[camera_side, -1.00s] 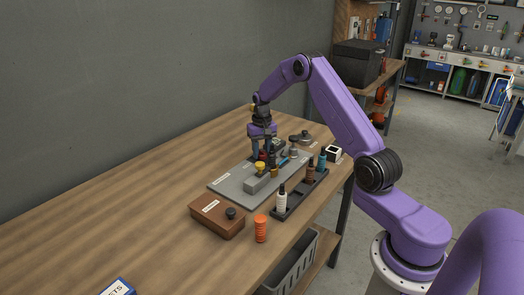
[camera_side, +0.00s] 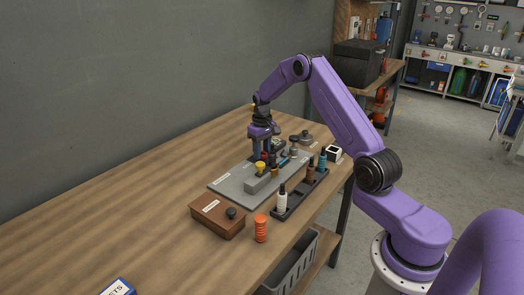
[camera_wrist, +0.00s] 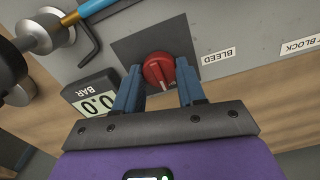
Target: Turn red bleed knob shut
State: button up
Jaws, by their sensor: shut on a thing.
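The red bleed knob (camera_wrist: 158,71) sits on a dark square patch of the grey plate, beside a label reading BLEED (camera_wrist: 217,57). A pale line runs across the knob's face. My gripper (camera_wrist: 160,82) has its blue fingers on either side of the knob and is shut on it. In the side view my gripper (camera_side: 264,153) points down at the far part of the grey plate (camera_side: 225,187), and the knob is mostly hidden there. A gauge (camera_wrist: 96,98) reading 0.0 BAR lies left of the fingers in the wrist view.
A yellow-topped part (camera_side: 260,167) stands on the plate near my gripper. A dark rack (camera_side: 295,204) with several bottles lies along the plate's right. A brown box (camera_side: 217,217) and an orange ribbed cylinder (camera_side: 260,229) are in front.

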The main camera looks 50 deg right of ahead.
jog(key=shift+r, duration=0.1)
jog(key=o, duration=1.1)
jog(key=shift+c, duration=0.2)
notch_tip(320, 180, up, 17)
jog(key=shift+r, duration=0.2)
